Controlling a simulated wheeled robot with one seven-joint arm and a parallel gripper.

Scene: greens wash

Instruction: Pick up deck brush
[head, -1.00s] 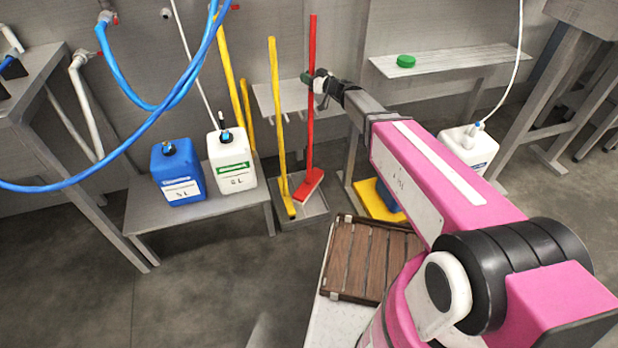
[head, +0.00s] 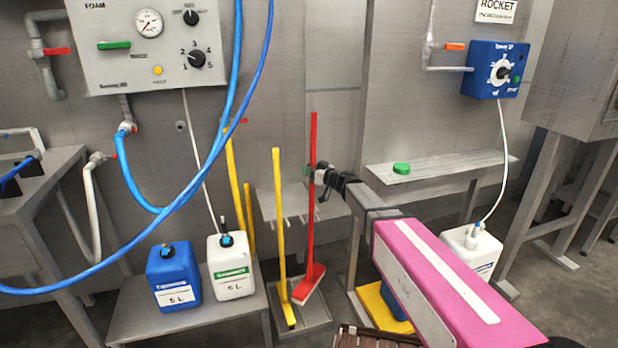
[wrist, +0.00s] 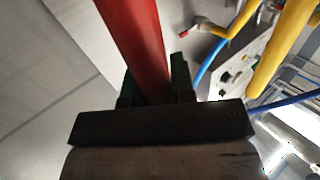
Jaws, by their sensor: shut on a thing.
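The red deck brush (head: 311,226) stands nearly upright, its head (head: 308,284) resting on or just over a grey tray (head: 318,318) on the floor. My gripper (head: 318,174) is shut on the upper part of its red handle. In the wrist view the handle (wrist: 133,40) runs between the fingers of my gripper (wrist: 158,88). A similar yellow-handled tool (head: 280,220) stands just left of the brush, apart from it. I cannot tell from the head view whether the brush head touches the tray.
A blue jug (head: 173,276) and a white jug (head: 232,266) stand on a low bench at left. A rack (head: 275,204) is behind the brush. A shelf with a green lid (head: 401,168) is at right. Blue hoses (head: 185,195) hang at left.

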